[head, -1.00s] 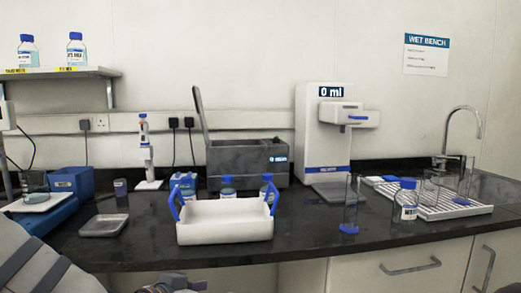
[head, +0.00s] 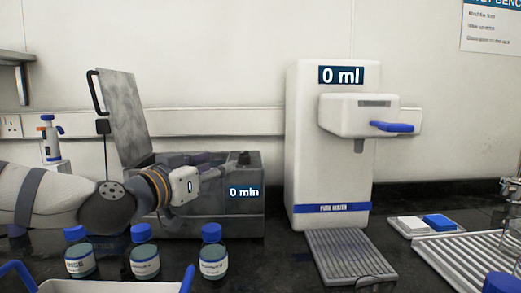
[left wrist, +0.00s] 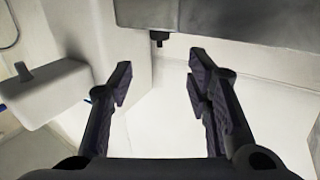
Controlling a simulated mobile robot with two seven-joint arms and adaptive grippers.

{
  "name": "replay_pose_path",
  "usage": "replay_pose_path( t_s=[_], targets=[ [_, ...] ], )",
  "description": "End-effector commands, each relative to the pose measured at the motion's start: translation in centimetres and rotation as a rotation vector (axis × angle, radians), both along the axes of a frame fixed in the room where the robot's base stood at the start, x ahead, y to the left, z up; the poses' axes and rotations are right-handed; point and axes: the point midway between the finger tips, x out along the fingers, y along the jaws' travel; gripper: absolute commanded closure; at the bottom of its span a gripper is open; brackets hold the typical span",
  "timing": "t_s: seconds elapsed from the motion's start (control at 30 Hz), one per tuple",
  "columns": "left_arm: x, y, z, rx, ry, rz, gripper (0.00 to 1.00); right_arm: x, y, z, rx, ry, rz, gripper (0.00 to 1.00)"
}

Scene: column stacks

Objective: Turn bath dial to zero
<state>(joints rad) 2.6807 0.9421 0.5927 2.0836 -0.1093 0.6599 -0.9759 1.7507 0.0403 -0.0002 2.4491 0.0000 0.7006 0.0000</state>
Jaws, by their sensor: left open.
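The bath is a grey box (head: 225,215) with its lid (head: 122,115) raised at the left and a display reading "0 min" (head: 244,192). Its small black dial (head: 244,158) stands on the top at the right. My left gripper (head: 218,158) reaches in from the left across the bath, its fingers partly hidden by its own body and just left of the dial. In the left wrist view, the open fingers (left wrist: 158,68) point toward the dial (left wrist: 160,38), which appears upside down beyond them, with no contact visible. My right gripper is out of view.
A white water dispenser (head: 330,150) reading "0 ml" stands right of the bath, its blue lever (head: 392,127) sticking out. Several blue-capped bottles (head: 213,255) stand in front of the bath. A white carrier (head: 110,288) is at the bottom left.

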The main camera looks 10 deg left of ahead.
Motion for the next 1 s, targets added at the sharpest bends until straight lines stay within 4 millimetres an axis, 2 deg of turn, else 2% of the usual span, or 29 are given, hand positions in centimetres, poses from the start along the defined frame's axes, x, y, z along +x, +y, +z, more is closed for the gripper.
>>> replay_pose_path(
  t_s=[0.13,0.27,0.4,0.5,0.67,0.9,0.97,1.0],
  targets=[
    [2.0,-0.5,-0.8,0.002,0.009,0.000,0.55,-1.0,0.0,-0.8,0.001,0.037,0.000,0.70],
    [5.4,-1.3,-1.3,0.002,0.015,0.001,0.55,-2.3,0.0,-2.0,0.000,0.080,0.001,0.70],
    [8.6,-2.1,-1.1,0.001,0.011,0.001,0.55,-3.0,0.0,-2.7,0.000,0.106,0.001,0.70],
    [10.3,-2.6,-0.8,0.001,0.007,0.001,0.55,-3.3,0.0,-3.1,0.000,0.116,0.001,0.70],
    [11.6,-2.9,-0.3,0.000,0.003,0.000,0.55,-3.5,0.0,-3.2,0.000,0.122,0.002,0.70],
    [11.7,-2.9,-0.1,-0.001,0.000,0.000,0.55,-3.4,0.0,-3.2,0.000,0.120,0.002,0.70],
    [11.7,-2.9,-0.1,-0.001,0.000,0.000,0.66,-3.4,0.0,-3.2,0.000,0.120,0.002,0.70],
    [11.7,-2.9,-0.1,-0.001,0.000,0.000,0.75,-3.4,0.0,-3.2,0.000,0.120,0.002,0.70]
  ],
)
